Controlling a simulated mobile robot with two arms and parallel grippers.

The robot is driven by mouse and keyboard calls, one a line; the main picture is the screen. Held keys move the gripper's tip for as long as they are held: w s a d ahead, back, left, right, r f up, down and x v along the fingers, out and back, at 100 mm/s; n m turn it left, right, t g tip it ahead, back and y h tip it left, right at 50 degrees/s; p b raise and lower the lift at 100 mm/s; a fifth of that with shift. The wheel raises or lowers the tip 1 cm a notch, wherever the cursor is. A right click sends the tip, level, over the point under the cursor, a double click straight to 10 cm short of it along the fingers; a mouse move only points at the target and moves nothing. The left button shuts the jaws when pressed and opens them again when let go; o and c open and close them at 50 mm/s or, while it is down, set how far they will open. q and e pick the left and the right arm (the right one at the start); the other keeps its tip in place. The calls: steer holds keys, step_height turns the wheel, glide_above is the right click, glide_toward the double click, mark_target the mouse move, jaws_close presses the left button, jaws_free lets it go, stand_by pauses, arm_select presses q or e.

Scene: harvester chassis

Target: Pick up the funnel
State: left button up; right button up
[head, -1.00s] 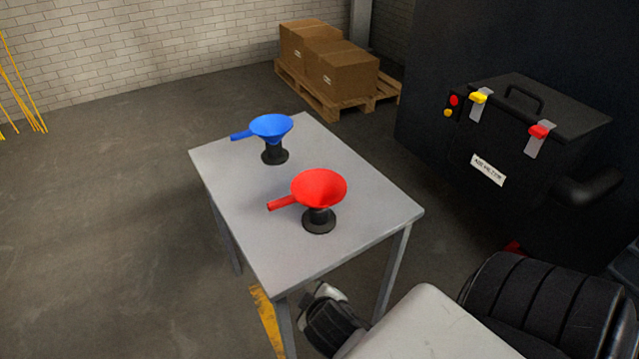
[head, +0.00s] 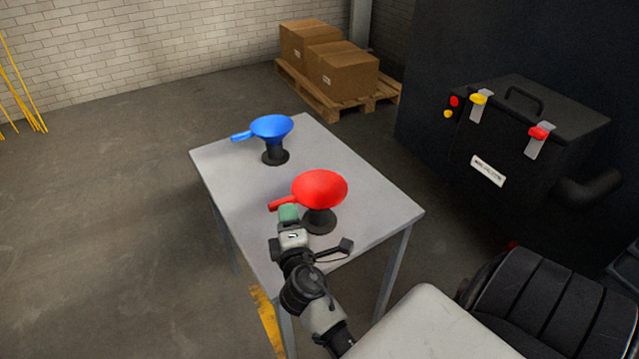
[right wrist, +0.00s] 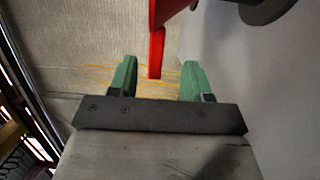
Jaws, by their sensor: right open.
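A red funnel (head: 320,188) rests on a black stand (head: 319,221) near the front of the grey table, its handle (head: 281,204) pointing left. A blue funnel (head: 271,128) sits on another black stand (head: 275,154) farther back. My right gripper (head: 289,214) is just in front of and below the red handle in the head view. Contact cannot be told. My left gripper is not in view.
The grey table (head: 362,186) has bare surface around the stands. A black machine box (head: 535,130) with yellow and red latches stands at the right. Cardboard boxes (head: 342,72) on a wooden pallet (head: 328,103) are at the back.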

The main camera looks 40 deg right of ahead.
mark_target(285, 200)
steer(key=shift+r+p+x, duration=0.1)
steer(key=shift+p+x, duration=0.25)
steer(key=shift+x, duration=1.55)
steer(key=shift+r+p+x, duration=0.15)
steer(key=shift+p+x, duration=0.2)
steer(key=shift+x, duration=1.6)
steer(key=shift+s+d, duration=0.1)
steer(key=shift+c, duration=0.3)
jaws_close()
